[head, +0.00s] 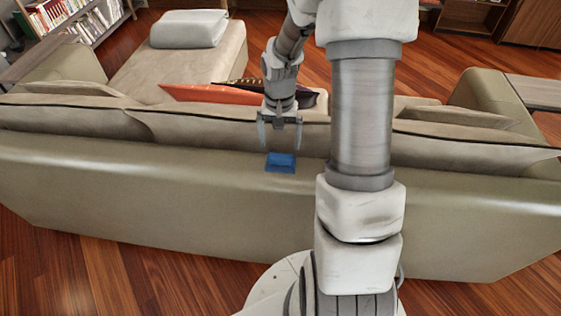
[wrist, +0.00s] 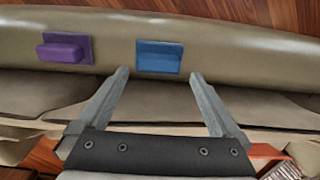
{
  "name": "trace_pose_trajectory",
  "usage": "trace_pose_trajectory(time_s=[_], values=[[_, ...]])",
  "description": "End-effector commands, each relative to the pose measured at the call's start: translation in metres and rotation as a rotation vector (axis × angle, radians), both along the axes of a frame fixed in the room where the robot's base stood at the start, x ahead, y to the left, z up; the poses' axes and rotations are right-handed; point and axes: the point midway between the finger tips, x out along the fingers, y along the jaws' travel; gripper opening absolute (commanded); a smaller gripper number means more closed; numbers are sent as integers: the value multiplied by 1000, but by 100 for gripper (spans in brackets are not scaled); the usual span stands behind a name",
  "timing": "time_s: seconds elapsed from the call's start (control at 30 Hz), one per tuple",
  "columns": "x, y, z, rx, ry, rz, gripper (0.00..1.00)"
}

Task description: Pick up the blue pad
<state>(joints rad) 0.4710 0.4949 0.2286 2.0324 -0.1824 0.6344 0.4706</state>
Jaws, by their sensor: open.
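The blue pad (head: 281,162) lies on top of the sofa's backrest, just below my gripper in the head view. In the wrist view the blue pad (wrist: 159,57) is a flat rectangle at the top middle. My gripper (head: 280,146) points down with its fingers spread and nothing between them. In the wrist view, the tips of my gripper (wrist: 159,75) end just short of the pad, one toward each side. The gap between pad and fingertips is hard to judge.
A purple block (wrist: 64,49) lies on the backrest left of the pad; I do not see it in the head view. The sofa (head: 120,185) has an orange cushion (head: 205,95) and a folded blanket (head: 188,29) behind. Bookshelves (head: 75,18) stand at far left.

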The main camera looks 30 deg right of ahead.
Motion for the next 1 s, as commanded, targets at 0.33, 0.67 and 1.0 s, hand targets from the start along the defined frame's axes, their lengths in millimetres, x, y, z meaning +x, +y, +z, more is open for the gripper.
trace_pose_trajectory(time_s=[0.33, 0.67, 1.0], values=[[2, -3, -28, 1, 2, 1, 100], [6, -6, -64, 0, 0, 1, 100], [6, -7, -65, -1, -1, 1, 84]])
